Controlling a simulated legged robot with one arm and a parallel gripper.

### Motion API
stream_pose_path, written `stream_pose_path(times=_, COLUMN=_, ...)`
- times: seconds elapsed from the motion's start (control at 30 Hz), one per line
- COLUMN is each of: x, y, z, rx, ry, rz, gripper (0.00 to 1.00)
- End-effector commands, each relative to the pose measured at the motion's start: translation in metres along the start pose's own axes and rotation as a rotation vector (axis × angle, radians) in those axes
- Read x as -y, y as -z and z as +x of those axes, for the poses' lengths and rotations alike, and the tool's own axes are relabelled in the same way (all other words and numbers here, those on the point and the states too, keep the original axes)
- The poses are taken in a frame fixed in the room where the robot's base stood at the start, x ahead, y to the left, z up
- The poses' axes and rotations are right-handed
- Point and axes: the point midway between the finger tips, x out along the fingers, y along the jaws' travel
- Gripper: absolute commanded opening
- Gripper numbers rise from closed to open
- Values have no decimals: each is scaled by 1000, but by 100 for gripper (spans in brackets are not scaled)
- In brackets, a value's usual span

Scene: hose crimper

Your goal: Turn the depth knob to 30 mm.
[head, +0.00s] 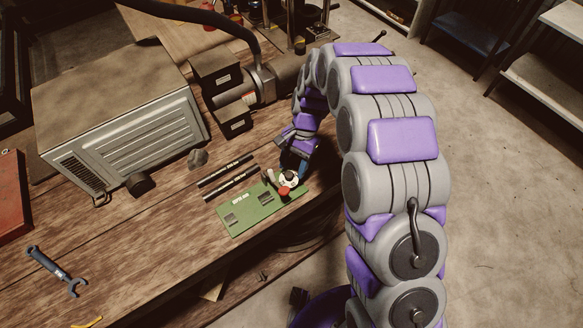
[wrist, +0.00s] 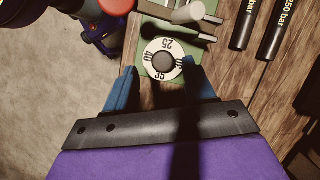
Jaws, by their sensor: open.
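The depth knob (wrist: 163,62) is a white dial with black numbers and a dark round centre, on a green plate (wrist: 160,17). In the wrist view 25 is at its top, 40 at the left and 35 at the bottom; a number at the right is partly hidden by a finger. I cannot see which number is at a pointer. My gripper (wrist: 160,68) is open, its blue fingers on either side of the dial's lower part; contact is unclear. In the head view the knob (head: 288,178) sits at the green plate's far right end, just below my gripper (head: 293,167).
A red ball-ended lever (wrist: 117,4) and grey handles (wrist: 190,13) stand close to the knob. Two black bars (head: 229,181) lie beside the plate. A large grey machine (head: 125,120) and a wrench (head: 58,270) are on the wooden bench further left.

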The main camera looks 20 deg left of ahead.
Motion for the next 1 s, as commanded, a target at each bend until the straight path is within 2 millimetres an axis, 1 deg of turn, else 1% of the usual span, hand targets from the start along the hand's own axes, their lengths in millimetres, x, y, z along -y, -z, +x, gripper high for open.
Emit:
stream_pose_path(times=0.03, x=0, y=-1, z=7, rx=3, ry=-4, rz=0, gripper=55)
stream_pose_path(times=0.1, x=1, y=-1, z=13, rx=3, ry=-5, rz=0, gripper=55)
stream_pose_path(times=0.2, x=2, y=-1, z=17, rx=1, ry=-4, rz=0, gripper=55)
stream_pose_path(times=0.5, x=0, y=0, z=17, rx=0, ry=1, rz=0, gripper=54)
stream_pose_path(times=1.0, x=1, y=-1, z=17, rx=0, ry=-2, rz=0, gripper=6)
